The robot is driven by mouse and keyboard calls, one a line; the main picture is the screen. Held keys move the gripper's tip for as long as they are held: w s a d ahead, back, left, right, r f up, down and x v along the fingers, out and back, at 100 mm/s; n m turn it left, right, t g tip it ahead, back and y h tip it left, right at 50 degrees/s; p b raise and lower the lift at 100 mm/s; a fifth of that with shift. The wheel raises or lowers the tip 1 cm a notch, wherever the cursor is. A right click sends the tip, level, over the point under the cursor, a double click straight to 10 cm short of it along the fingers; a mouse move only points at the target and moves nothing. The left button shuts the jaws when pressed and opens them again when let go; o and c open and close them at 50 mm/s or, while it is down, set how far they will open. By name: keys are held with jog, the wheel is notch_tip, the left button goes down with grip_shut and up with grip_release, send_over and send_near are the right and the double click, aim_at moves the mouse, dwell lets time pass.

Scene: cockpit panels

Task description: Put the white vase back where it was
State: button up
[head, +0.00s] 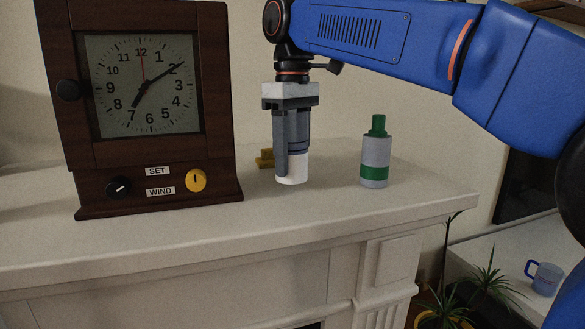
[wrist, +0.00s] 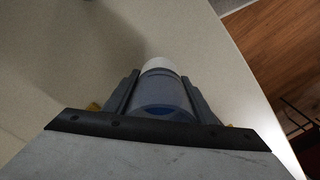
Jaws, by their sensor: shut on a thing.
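The white vase (head: 293,170) shows as a small upright cylinder, white at its lower end and blue-grey above. My gripper (head: 287,174) points straight down and is shut around its sides, with one dark finger in front of it. Its base is at or just above the mantel top (head: 330,205); I cannot tell whether it touches. In the wrist view the vase (wrist: 159,90) sits between the two fingers (wrist: 160,78), its white end farthest away and a blue patch near the palm.
A wooden clock (head: 150,110) stands to the left. A grey bottle with a green band and green top (head: 375,150) stands close on the right. The mantel's right end drops to a lower shelf with a blue mug (head: 545,278) and plants.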

aim_at(293, 131)
jog(key=shift+f, duration=1.25)
jog(key=o, duration=1.4)
jog(key=shift+f, duration=0.1)
jog(key=shift+c, duration=0.2)
jog(key=shift+r, duration=3.9)
